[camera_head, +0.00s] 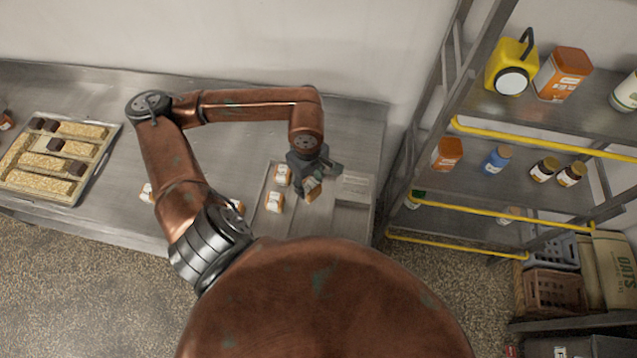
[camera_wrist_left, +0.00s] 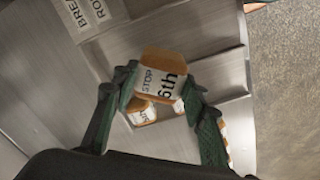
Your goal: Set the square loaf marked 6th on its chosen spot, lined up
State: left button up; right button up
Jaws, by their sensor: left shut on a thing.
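The square loaf marked 6th (camera_wrist_left: 162,72) is brown with a white label reading "STOP 6th" in the left wrist view. My left gripper (camera_head: 316,177) is shut on this loaf, which also shows below the fingers in the head view (camera_head: 311,190). In the left wrist view the dark green fingers (camera_wrist_left: 160,88) stand on either side of it. The loaf is over a metal tray (camera_head: 345,218); I cannot tell whether it touches the tray. Two other labelled loaves stand on the tray's left part, one farther back (camera_head: 282,175) and one nearer (camera_head: 274,203). My right gripper is not in view.
A label plate (camera_wrist_left: 86,12) starting "BREAD RO" lies on the tray's far side. A pastry tray (camera_head: 78,194) lies at the counter's left. A shelf rack (camera_head: 530,195) with jars stands right.

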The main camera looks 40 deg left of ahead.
pick_arm(q)
jog(key=s+a+r+n+p, duration=0.1)
jog(key=s+a+r+n, duration=0.15)
jog(key=s+n, duration=0.35)
jog(key=shift+n, duration=0.6)
jog(key=w+f+p, duration=0.1)
jog(key=w+f, duration=0.2)
jog(key=w, duration=0.1)
jog(key=w+f+p, duration=0.1)
jog(key=w+f, duration=0.3)
jog(key=w, duration=0.1)
jog(key=w+a+f+p, duration=0.1)
jog(key=w+f, duration=0.3)
jog(key=w, duration=0.1)
jog(key=shift+w, duration=0.2)
notch_tip(320, 180, down, 2)
jog(key=shift+f+p, duration=0.1)
jog(key=shift+p, duration=0.5)
jog(key=shift+f, duration=0.3)
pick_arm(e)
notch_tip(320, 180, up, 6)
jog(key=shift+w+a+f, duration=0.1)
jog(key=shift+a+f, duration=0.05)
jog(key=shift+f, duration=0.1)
pick_arm(q)
jog(key=shift+f, duration=0.1)
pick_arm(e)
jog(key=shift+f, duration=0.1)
